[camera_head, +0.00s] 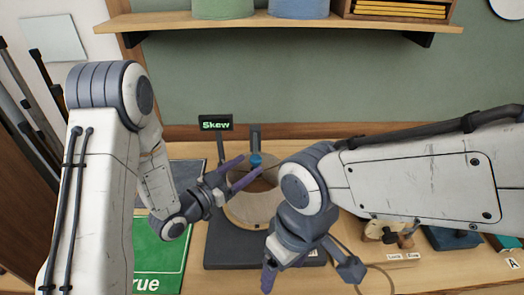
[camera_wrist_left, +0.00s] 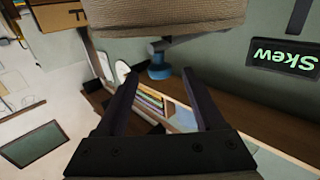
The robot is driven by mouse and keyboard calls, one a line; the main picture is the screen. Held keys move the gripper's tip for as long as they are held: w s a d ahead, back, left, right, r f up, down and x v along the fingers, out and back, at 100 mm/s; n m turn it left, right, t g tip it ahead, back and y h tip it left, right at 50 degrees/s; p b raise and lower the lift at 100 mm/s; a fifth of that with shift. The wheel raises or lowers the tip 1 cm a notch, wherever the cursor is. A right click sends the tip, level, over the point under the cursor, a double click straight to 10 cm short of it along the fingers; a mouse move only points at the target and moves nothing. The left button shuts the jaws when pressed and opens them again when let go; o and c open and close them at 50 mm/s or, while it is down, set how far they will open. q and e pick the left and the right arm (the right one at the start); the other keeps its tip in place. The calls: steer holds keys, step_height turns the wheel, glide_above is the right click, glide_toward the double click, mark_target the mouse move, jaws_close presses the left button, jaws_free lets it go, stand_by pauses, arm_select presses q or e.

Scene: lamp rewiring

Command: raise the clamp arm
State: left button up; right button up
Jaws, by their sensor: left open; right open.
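A clamp stand with a dark base (camera_head: 222,250) sits on the bench and carries a pale round ring (camera_head: 238,210). A blue knob (camera_head: 256,160), likely on the clamp arm, is at the ring's far side by a grey post (camera_head: 255,136). My left gripper (camera_head: 251,165) is open, its purple fingers reaching toward the knob. In the left wrist view the knob (camera_wrist_left: 158,70) hangs from a grey bar (camera_wrist_left: 192,38), between or just beyond the fingertips (camera_wrist_left: 160,76); contact cannot be told. My right gripper (camera_head: 308,277) is open and empty at the front; its forearm hides part of the stand.
A sign reading "Skew" (camera_head: 215,122) stands behind the stand. Small labelled parts (camera_head: 380,230) and a blue block (camera_head: 452,238) are at right. A wooden shelf (camera_head: 280,20) overhangs the back. A beige rough surface (camera_wrist_left: 140,15) is close above the left fingers.

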mark_target(260, 157)
arm_select(q)
steer(key=p+x, duration=0.2)
steer(key=x, duration=0.4)
steer(key=shift+d, duration=0.15)
steer(key=shift+w+d, duration=0.4)
steer(key=shift+w, duration=0.05)
jaws_close()
stand_by(0.8)
